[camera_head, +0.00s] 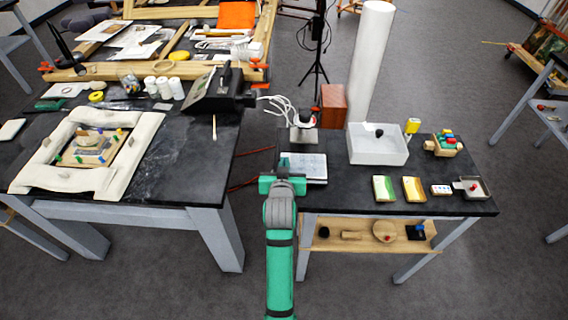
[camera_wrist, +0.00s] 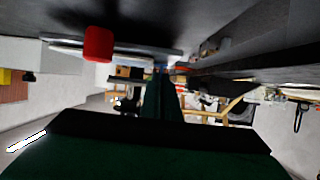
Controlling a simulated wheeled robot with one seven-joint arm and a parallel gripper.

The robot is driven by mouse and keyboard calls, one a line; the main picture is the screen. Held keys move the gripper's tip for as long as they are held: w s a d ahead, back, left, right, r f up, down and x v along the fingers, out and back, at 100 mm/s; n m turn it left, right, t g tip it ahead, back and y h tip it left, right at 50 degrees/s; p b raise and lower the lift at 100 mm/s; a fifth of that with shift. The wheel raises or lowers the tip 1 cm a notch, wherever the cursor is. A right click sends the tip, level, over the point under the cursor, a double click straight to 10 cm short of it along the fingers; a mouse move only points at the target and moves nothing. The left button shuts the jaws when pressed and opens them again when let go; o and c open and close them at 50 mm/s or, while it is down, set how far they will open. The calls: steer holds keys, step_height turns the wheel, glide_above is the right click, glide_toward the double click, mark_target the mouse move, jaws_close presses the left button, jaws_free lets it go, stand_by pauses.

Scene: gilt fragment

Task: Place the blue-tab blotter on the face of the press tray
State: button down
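A pale flat pad (camera_head: 305,168) with a small blue patch at its left edge lies at the left end of the right-hand black table. It may be the blue-tab blotter, but I cannot confirm this. A small grey tray (camera_head: 480,192) with a red knob sits near that table's right front corner; I cannot tell if it is the press tray. My gripper (camera_head: 282,182) is at the table's left edge, just in front of the pad and partly covering its near side. The wrist view shows a red block (camera_wrist: 98,44) up close. The fingertips are not clear.
A white box (camera_head: 378,156), a green card (camera_head: 384,189), an orange card (camera_head: 414,190) and a small white block (camera_head: 441,190) stand on the right table. A white column (camera_head: 370,60) rises behind. A frame (camera_head: 40,155) lies on the left table (camera_head: 195,165).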

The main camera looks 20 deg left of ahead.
steer(key=shift+f, duration=0.1)
steer(key=c, duration=2)
jaws_free()
